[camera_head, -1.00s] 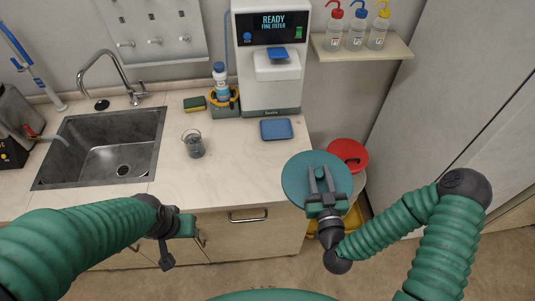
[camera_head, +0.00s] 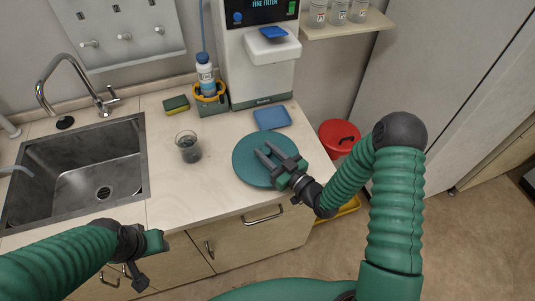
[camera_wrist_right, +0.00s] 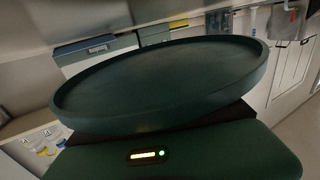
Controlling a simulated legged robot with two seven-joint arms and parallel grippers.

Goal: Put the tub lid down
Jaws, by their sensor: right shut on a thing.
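The tub lid is a round teal disc (camera_head: 250,150). It is over the right front part of the counter; I cannot tell whether it touches the top. My right gripper (camera_head: 268,158) is shut on the lid, its dark fingers reaching across the disc from the right. In the right wrist view the lid (camera_wrist_right: 165,80) fills the middle, with a raised rim around a flat face. My left gripper (camera_head: 152,248) is at the lower left, in front of the counter and away from the lid. Its fingers do not show clearly.
On the counter (camera_head: 205,205) stand a glass beaker (camera_head: 188,148), a blue tray (camera_head: 271,118), a sponge (camera_head: 177,104), a bottle (camera_head: 205,75) and the white machine (camera_head: 265,75). A sink (camera_head: 80,170) is at left. A red-lidded bin (camera_head: 340,137) stands right of the counter.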

